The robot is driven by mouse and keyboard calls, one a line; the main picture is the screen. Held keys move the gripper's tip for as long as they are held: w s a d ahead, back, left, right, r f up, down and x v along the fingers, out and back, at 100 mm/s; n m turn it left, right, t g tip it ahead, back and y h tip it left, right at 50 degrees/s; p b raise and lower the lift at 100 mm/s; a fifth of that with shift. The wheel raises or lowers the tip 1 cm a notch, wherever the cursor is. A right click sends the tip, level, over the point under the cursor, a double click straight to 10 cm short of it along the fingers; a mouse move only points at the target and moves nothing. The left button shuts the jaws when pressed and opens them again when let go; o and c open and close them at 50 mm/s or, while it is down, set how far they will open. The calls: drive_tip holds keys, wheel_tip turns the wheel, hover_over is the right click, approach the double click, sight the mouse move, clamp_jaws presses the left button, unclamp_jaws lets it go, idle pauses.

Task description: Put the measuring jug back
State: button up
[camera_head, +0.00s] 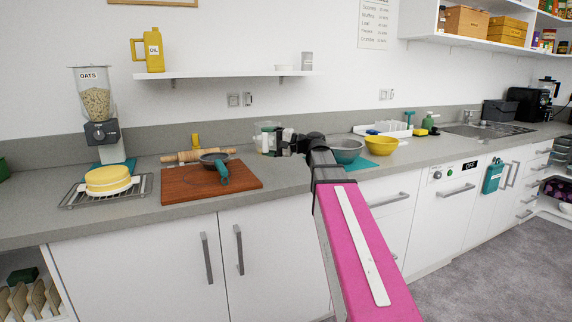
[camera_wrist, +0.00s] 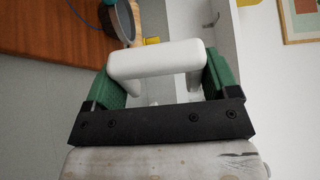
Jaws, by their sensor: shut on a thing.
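The measuring jug (camera_head: 265,139) is a clear, pale vessel near the back of the counter, right of the cutting board. My gripper (camera_head: 287,147) reaches it from the right. In the wrist view, my gripper (camera_wrist: 158,75) has its green finger pads shut on the jug's white handle (camera_wrist: 155,58). The jug's body is mostly hidden behind the handle there. I cannot tell whether its base touches the counter.
A wooden cutting board (camera_head: 180,184) with a small dark pan (camera_head: 216,158) and a rolling pin (camera_head: 198,155) lie to the left. A grey bowl (camera_head: 346,152) and yellow bowl (camera_head: 381,147) stand right. A wall shelf (camera_head: 220,74) hangs above, with free room mid-shelf.

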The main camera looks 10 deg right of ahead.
drive_tip(key=w+d+f, duration=0.1)
drive_tip(key=d, duration=0.1)
drive_tip(key=w+d+f, duration=0.2)
drive_tip(key=d, duration=0.1)
drive_tip(key=w+d+f, duration=0.1)
drive_tip(key=d+f, duration=0.1)
drive_tip(key=shift+w+d+f, duration=0.2)
drive_tip(key=shift+w+d, duration=0.15)
drive_tip(key=shift+w, duration=0.05)
drive_tip(key=shift+f, duration=1.8)
drive_tip(key=shift+f, duration=0.1)
drive_tip(key=o, duration=0.8)
drive_tip(key=shift+f, duration=0.15)
